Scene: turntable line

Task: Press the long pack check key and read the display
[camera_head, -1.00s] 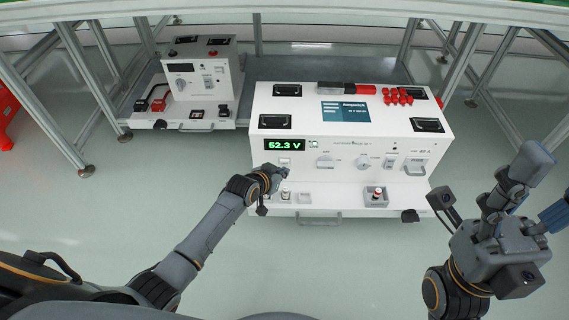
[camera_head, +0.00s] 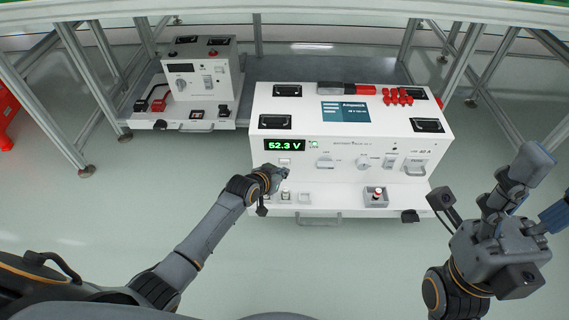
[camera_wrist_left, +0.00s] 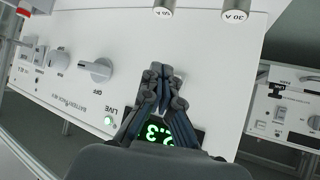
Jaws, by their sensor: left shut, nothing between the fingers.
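The long pack (camera_head: 350,150) is a wide white unit with a sloping front panel. Its display (camera_head: 284,145) reads 52.3 V in green, with a small green LIVE light (camera_head: 313,143) beside it. The check key (camera_head: 284,161) is a pale key below the display. My left gripper (camera_head: 284,172) is shut and empty, its tips at the panel just below the display, at or very near the key. In the left wrist view the closed fingertips (camera_wrist_left: 163,75) hide the key and partly cover the display (camera_wrist_left: 158,133). Contact cannot be told. My right gripper (camera_head: 525,185) is at the right, its jaw state unclear.
A smaller white unit (camera_head: 200,75) with a dark display stands at back left. Knobs (camera_head: 326,161) and switches line the long pack's panel. Red caps (camera_head: 398,97) lie on its top. Metal frame legs (camera_head: 88,80) stand behind. The floor in front is clear.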

